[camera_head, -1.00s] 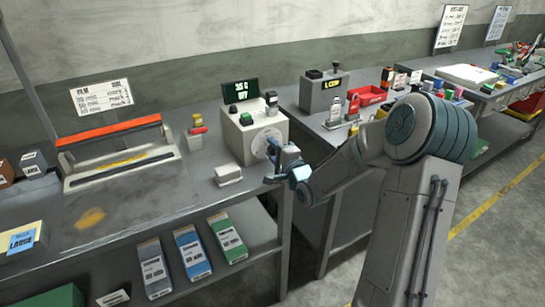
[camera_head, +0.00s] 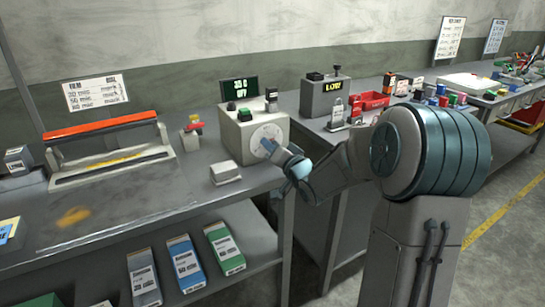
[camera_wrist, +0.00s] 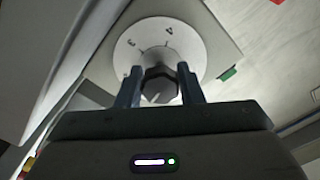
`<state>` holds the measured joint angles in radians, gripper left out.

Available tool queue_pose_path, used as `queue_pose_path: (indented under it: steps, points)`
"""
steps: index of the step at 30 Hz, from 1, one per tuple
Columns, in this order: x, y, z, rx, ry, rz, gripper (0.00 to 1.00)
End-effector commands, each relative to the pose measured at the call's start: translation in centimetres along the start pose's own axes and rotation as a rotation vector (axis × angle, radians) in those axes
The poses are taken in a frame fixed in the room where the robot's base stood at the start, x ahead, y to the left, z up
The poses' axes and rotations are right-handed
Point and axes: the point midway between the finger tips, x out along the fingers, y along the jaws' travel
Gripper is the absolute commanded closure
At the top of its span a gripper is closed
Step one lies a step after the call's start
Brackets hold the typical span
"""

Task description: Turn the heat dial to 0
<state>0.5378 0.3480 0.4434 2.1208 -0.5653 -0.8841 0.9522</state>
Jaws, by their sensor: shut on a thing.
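The heat dial is a dark faceted knob (camera_wrist: 160,86) on a round white scale plate (camera_wrist: 160,40), on the front of a pale control box (camera_head: 232,140). In the wrist view the numbers 3 and 4 show on the plate; other marks are hidden behind my fingers. A pale line marks the knob's face. My gripper (camera_wrist: 160,90) has one finger on each side of the knob and is shut on it. In the head view my gripper (camera_head: 268,147) reaches the box's front from the right and covers the knob. The plate's edge (camera_head: 272,131) shows above it.
A dark display (camera_head: 240,88) with green text stands behind the box, with a green button (camera_head: 244,115) on top. A small white block (camera_head: 225,173) lies on the bench left of my gripper. A film sealer with an orange bar (camera_head: 100,126) stands farther left.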

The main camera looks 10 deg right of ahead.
Motion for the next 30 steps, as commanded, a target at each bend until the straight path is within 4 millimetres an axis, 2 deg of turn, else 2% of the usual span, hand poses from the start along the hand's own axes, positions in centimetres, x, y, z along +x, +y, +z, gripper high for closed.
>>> queue_pose_path:
  steps: [1, 30]
  points:
    - [0.01, 0.28, 0.5, -0.047, -0.002, -0.002, 0.89]
    - [0.0, 0.51, 0.38, -0.966, -0.002, -0.001, 0.89]
